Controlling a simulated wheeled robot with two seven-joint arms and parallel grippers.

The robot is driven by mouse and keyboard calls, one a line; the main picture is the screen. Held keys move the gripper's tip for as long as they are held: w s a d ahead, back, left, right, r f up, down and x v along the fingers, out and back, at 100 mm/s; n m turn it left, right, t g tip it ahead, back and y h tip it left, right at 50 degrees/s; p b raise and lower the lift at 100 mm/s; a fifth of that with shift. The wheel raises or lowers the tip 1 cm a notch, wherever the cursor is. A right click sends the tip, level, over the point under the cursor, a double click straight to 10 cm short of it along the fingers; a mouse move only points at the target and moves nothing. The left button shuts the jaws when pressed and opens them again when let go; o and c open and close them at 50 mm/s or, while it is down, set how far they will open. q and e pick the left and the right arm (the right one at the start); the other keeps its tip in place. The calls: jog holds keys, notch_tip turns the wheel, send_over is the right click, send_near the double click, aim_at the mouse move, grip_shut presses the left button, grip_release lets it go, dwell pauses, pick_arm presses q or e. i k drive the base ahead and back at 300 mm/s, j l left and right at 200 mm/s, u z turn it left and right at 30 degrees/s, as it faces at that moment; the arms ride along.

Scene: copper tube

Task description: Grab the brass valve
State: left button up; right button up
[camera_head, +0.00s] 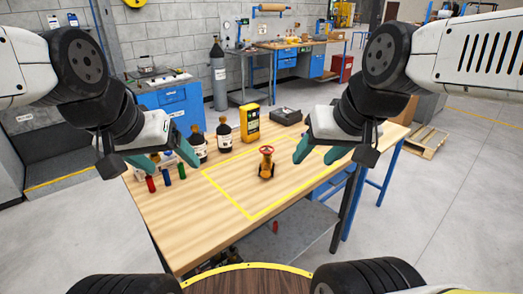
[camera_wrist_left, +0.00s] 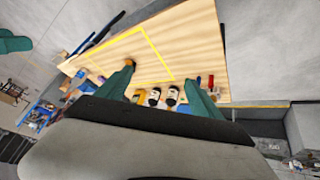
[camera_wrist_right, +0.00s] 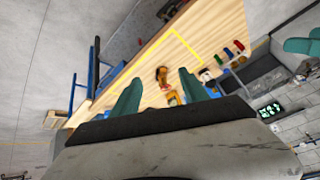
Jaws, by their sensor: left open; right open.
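The brass valve (camera_head: 266,164) stands upright on the wooden table, inside the yellow taped outline, with a red handwheel on top. In the right wrist view the valve (camera_wrist_right: 162,74) lies just beyond and between the fingertips. My left gripper (camera_head: 160,158) is open and empty above the table's left end, left of the valve, over the small coloured items. It also shows in the left wrist view (camera_wrist_left: 160,84). My right gripper (camera_head: 318,152) is open and empty above the table, right of the valve and apart from it. It also shows in the right wrist view (camera_wrist_right: 158,92).
Dark bottles (camera_head: 224,134) and a yellow meter (camera_head: 250,124) stand along the table's back edge, beside a dark tray (camera_head: 286,116). Red, green and blue small items (camera_head: 168,177) stand at the left. The table (camera_head: 195,230) is clear in front of the valve.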

aim_at(266, 168)
jog(key=l+u, duration=0.1)
jog(key=u, duration=0.3)
jog(key=l+u, duration=0.1)
jog(key=u, duration=0.3)
jog(key=k+u, duration=0.1)
jog(key=u, duration=0.25)
jog(key=l+u, duration=0.15)
jog(key=u, duration=0.25)
jog(key=k+l, duration=0.15)
jog(key=l, duration=0.2)
jog(key=k+l, duration=0.1)
jog(key=l, duration=0.2)
jog(key=k+l+u, duration=0.1)
jog(key=l, duration=0.25)
